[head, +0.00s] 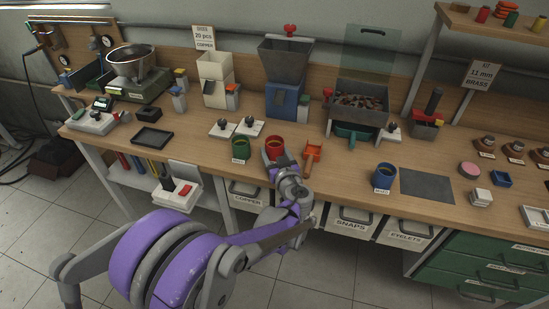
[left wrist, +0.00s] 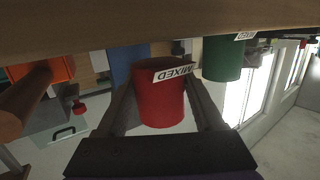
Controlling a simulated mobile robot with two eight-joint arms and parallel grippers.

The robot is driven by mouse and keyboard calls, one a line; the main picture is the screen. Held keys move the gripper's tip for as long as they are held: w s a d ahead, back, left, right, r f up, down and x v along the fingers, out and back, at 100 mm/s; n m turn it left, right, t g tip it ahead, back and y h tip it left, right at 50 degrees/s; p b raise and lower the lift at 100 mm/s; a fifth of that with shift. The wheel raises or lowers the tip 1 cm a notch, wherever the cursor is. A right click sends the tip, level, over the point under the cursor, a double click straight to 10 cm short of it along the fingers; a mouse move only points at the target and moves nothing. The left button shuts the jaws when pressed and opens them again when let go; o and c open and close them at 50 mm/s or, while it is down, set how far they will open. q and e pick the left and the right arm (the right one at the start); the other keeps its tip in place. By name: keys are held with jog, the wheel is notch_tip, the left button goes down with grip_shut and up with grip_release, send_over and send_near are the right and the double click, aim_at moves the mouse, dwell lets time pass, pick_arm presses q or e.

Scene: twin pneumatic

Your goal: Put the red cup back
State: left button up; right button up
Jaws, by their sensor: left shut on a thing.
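The red cup (head: 275,144) is upright near the front edge of the bench, between the green cup (head: 240,149) and the orange scoop (head: 312,155). My left gripper (head: 281,163) reaches it from the front and is shut on it. In the left wrist view the red cup (left wrist: 160,102) sits between the two fingers of my left gripper (left wrist: 163,112), with a white "MIXED" label on it. I cannot tell whether its base touches the bench. My right gripper is not in view.
A blue cup (head: 384,176) and a dark grey mat (head: 427,186) are to the right. Two white plates (head: 236,129) with dark knobs lie behind the green cup. A blue-based hopper (head: 284,100) stands behind the red cup. Labelled bins (head: 352,222) hang below the bench edge.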

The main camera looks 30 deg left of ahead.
pick_arm(q)
jog(key=shift+f, duration=1.05)
jog(key=shift+f, duration=0.2)
jog(key=o, duration=1.5)
jog(key=shift+c, duration=0.2)
jog(key=shift+r, duration=0.15)
